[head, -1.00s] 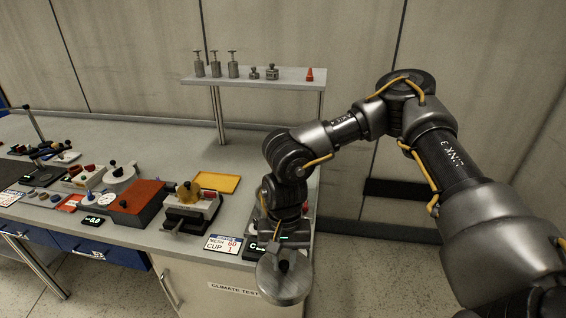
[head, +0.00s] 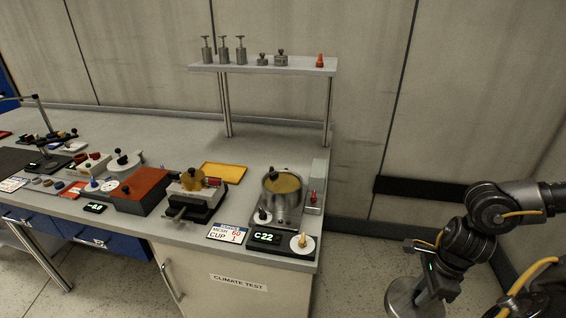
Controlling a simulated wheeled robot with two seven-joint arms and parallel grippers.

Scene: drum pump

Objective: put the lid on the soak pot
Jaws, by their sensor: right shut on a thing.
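The soak pot (head: 284,202) is a grey metal pot at the right end of the bench. It is uncovered, and a yellowish surface shows inside it. It stands on a heater-like unit with a display reading C 22. My right gripper (head: 425,284) is shut on the lid (head: 402,299), a round grey disc. It holds the lid low, off the bench to the right of the pot and well apart from it. The gripper hides part of the lid and its knob. My left gripper is not in view.
A shelf (head: 270,68) with several metal weights and a small red cone stands behind the pot. A grey block with a red part (head: 317,190) stands just right of the pot. A clamp device (head: 193,200), red box (head: 140,190) and yellow tray (head: 222,172) lie to the left.

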